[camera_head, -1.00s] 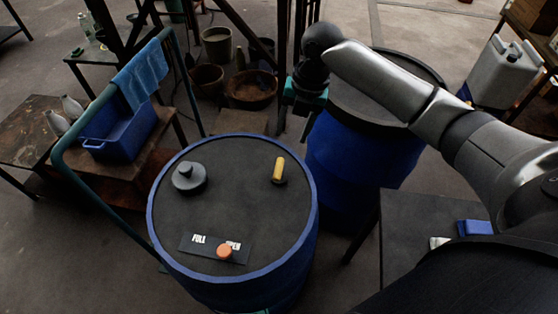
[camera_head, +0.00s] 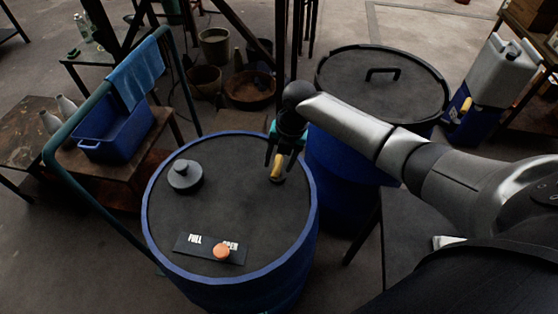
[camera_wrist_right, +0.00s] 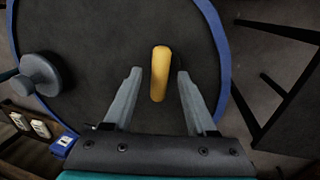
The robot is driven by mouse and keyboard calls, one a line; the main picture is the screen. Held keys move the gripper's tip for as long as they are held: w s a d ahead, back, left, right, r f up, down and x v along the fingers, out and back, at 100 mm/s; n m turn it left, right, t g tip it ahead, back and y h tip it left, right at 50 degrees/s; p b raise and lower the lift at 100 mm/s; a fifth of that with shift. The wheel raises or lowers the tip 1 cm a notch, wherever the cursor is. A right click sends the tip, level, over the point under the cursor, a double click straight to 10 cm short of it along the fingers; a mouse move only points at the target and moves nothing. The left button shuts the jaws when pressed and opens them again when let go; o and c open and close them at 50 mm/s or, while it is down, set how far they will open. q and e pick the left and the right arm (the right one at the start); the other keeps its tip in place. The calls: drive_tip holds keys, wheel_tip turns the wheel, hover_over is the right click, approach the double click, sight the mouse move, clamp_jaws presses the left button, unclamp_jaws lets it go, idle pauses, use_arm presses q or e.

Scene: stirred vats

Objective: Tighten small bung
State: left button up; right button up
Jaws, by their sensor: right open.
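The small bung with a yellow handle (camera_head: 277,172) stands on the right part of the dark lid of the front blue drum (camera_head: 225,215). My right gripper (camera_head: 276,168) is open above it, pointing down. In the right wrist view the yellow handle (camera_wrist_right: 160,72) lies between the two open fingers (camera_wrist_right: 159,76), with a gap on either side. The bung's dark base is mostly hidden under the handle there. My left gripper is not in view.
A larger dark grey bung (camera_head: 185,175) sits at the lid's left. A plate marked FULL and OPEN (camera_head: 200,250) carries an orange knob (camera_head: 221,252) near the front. A second blue drum (camera_head: 340,160) stands behind right. A teal rail (camera_head: 75,185) runs along the left.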

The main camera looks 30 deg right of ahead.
clamp_jaws()
idle(0.3)
idle(0.3)
